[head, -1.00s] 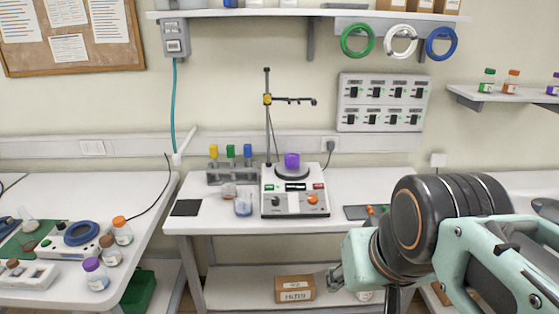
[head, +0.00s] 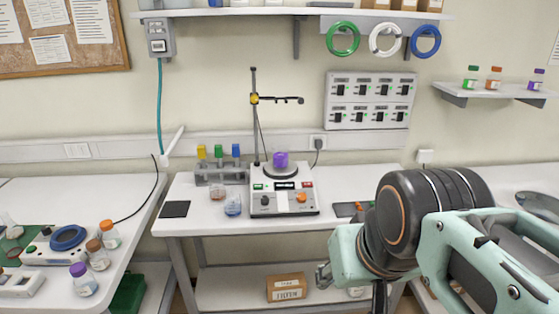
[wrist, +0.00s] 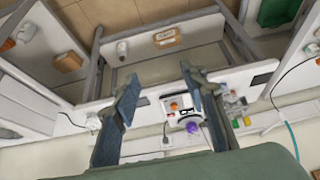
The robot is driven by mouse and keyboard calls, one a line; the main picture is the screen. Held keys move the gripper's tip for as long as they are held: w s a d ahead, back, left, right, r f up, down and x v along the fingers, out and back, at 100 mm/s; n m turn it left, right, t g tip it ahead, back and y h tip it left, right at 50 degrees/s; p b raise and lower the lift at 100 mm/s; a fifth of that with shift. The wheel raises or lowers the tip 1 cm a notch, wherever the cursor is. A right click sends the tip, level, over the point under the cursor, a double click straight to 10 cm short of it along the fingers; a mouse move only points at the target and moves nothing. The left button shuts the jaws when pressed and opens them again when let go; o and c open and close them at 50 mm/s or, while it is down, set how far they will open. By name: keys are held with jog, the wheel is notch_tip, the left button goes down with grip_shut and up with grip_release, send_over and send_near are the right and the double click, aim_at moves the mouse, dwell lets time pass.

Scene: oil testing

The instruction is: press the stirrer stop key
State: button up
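The stirrer (head: 283,203) is a white box with a round plate on top, standing on the middle bench. A purple-capped vessel (head: 281,159) sits on its plate. Its front has a green key (head: 258,187), a dark display, a red key (head: 307,184), a dark knob and an orange knob (head: 302,197). Key lettering is too small to read. The stirrer also shows upside down in the wrist view (wrist: 183,112). My gripper (wrist: 160,80) is open and empty, its two fingers apart on either side of the stirrer in that view, well short of touching it.
A rack (head: 222,174) with coloured caps and small beakers stand left of the stirrer. A stand rod (head: 254,115) with a clamp rises behind it. A dark flat item (head: 348,209) lies to its right. The bench front (head: 215,225) is clear.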

grip_shut()
dwell(1.3)
